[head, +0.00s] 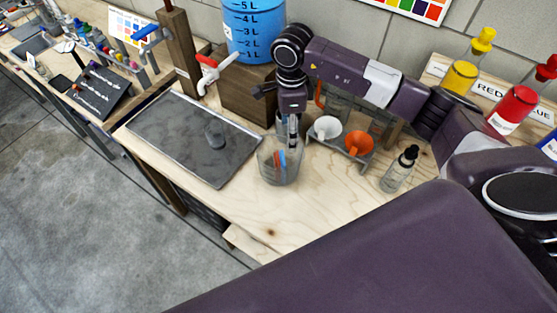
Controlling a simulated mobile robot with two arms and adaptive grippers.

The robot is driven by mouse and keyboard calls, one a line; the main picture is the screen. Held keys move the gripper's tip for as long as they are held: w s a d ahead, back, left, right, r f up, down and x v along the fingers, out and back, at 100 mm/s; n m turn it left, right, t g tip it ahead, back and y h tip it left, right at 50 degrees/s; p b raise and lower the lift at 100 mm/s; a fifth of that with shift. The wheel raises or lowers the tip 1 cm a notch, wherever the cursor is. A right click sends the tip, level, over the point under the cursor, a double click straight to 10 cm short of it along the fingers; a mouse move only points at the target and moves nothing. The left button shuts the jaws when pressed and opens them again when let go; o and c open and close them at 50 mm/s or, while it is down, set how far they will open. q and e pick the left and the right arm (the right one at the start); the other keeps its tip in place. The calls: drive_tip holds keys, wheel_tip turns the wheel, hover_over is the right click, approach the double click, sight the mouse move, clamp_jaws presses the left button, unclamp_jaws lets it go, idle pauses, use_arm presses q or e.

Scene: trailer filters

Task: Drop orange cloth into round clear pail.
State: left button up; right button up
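A round clear pail (267,172) stands on the wooden bench, right of the grey tray. Inside it are small blue and orange-red shapes; I cannot tell whether any is cloth. My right gripper (292,138) points down at the pail's mouth, its fingertips over or just inside the rim. The fingers are small and overlap the pail, so I cannot tell whether they are open or hold anything. No orange cloth shows clearly. A small orange strip (319,96) is partly hidden beside my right arm; I cannot tell what it is. My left gripper is not in view.
A blue water container (254,30) with a tap stands on a wooden block. White (327,128) and orange (358,143) funnels and a dropper bottle (400,170) stand right. The front bench is clear.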

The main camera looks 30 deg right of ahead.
wheel_tip(320, 180, up, 12)
idle(0.4)
idle(0.4)
